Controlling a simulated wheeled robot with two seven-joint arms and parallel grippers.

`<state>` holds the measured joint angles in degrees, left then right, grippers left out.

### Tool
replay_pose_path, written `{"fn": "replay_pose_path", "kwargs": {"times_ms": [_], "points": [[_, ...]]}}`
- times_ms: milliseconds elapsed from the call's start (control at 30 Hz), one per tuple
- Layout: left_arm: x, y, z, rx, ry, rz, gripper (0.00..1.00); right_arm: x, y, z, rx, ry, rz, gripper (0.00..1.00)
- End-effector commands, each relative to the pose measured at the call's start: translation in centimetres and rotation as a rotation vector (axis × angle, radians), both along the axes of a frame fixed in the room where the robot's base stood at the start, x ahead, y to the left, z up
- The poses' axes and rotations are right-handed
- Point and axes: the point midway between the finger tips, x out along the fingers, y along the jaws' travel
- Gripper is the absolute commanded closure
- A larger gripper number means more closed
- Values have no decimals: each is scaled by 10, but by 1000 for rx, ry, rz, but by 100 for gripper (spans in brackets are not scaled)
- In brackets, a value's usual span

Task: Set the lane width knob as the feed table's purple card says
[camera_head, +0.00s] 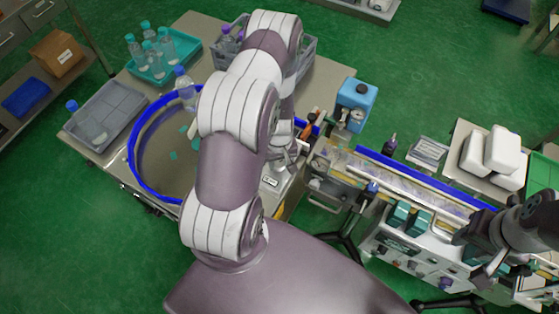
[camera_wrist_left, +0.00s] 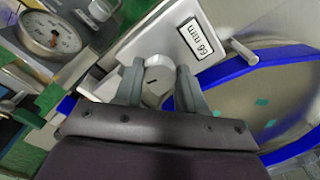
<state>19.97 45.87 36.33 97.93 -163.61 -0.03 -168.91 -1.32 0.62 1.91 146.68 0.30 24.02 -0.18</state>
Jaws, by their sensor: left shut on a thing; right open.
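My left gripper (camera_wrist_left: 157,88) is shut on a round, pale grey knob (camera_wrist_left: 158,78) with a dark mark on its face, one finger on each side. Beside it is a white plate (camera_wrist_left: 165,35) with a small framed label (camera_wrist_left: 194,38). The label shows two like digits and "mm", but I cannot tell for sure whether it says 66 or 99. In the head view the label (camera_head: 270,182) is too small to read, and my left arm hides the knob. I cannot make out the purple card in either view. My right gripper (camera_head: 472,258) is open at the right, above the conveyor machine.
A blue-rimmed turntable (camera_head: 137,165) stands on the feed table (camera_head: 197,25) to the left, with trays of bottles behind it. A dial gauge (camera_wrist_left: 50,36) is left of the knob. The conveyor (camera_head: 420,181) with blue rails runs right. Green floor is clear at lower left.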

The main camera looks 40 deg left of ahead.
Motion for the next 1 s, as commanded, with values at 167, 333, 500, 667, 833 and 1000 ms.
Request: {"fn": "replay_pose_path", "kwargs": {"times_ms": [167,333,500,667,833,1000], "points": [[1,1,1,1,-3,-19,91,0,0,0,0,0,0,57],[2,1,1,2,-5,-22,91,0,0,0,0,0,0,57],[2,1,1,2,-6,-21,91,0,0,0,0,0,0,57],[2,1,1,2,-5,-21,35,0,0,0,0,0,0,57],[1,1,1,2,-4,-21,35,0,0,0,0,0,0,57],[2,1,9,2,-4,-21,35,0,0,3,0,0,0,57]]}}
